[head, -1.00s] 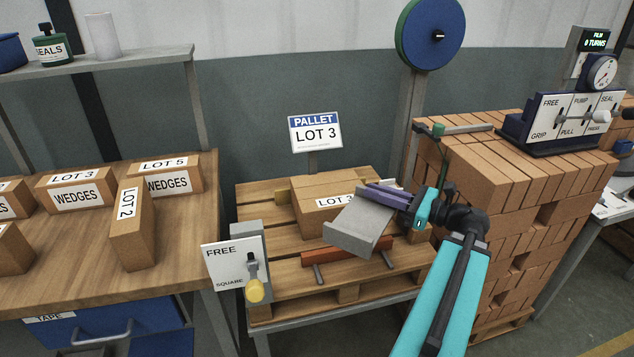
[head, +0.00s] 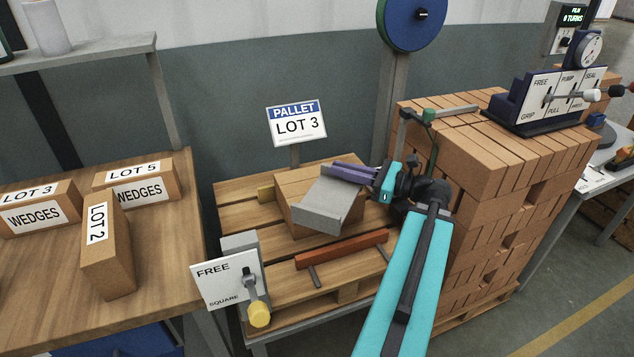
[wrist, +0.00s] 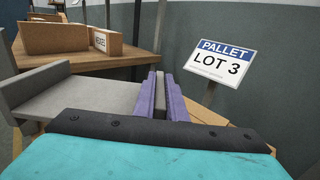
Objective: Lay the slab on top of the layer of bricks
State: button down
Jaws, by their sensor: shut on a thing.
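The grey slab (head: 328,203) has a raised lip along its front edge. My gripper (head: 352,172) is shut on its right back edge, and the purple fingers also show on the slab in the wrist view (wrist: 160,95). The slab is over the brown box-like layer (head: 290,188) on the wooden pallet (head: 235,208) and hides much of its top. I cannot tell whether slab and layer touch. In the wrist view the slab (wrist: 90,100) reaches out to the left of the fingers.
A reddish bar (head: 342,250) lies along the pallet's front. A lever box marked FREE and SQUARE (head: 228,275) stands at its front left corner. The PALLET LOT 3 sign (head: 297,123) stands behind. A tall brick stack (head: 490,170) is on the right, labelled wedge boxes (head: 135,184) on the left.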

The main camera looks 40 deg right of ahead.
jog(key=shift+w, duration=0.1)
jog(key=shift+w+d+f+p, duration=0.2)
jog(key=shift+w+d+p, duration=0.15)
jog(key=shift+w+d, duration=1.5)
jog(key=shift+w+d+f+p, duration=0.35)
jog(key=shift+w+d, duration=0.7)
jog(key=shift+w, duration=1.55)
jog(key=shift+w+d+f+p, duration=0.1)
jog(key=shift+w+d+p, duration=0.3)
jog(key=shift+w+d, duration=1.45)
jog(key=shift+w+a, duration=0.3)
jog(key=shift+a, duration=0.1)
jog(key=shift+f, duration=0.1)
jog(key=shift+f+p, duration=0.3)
jog(key=shift+f, duration=1.35)
jog(key=shift+f, duration=0.2)
jog(key=c, duration=1.8)
grip_release()
jog(key=shift+s+r, duration=0.1)
jog(key=shift+r, duration=0.05)
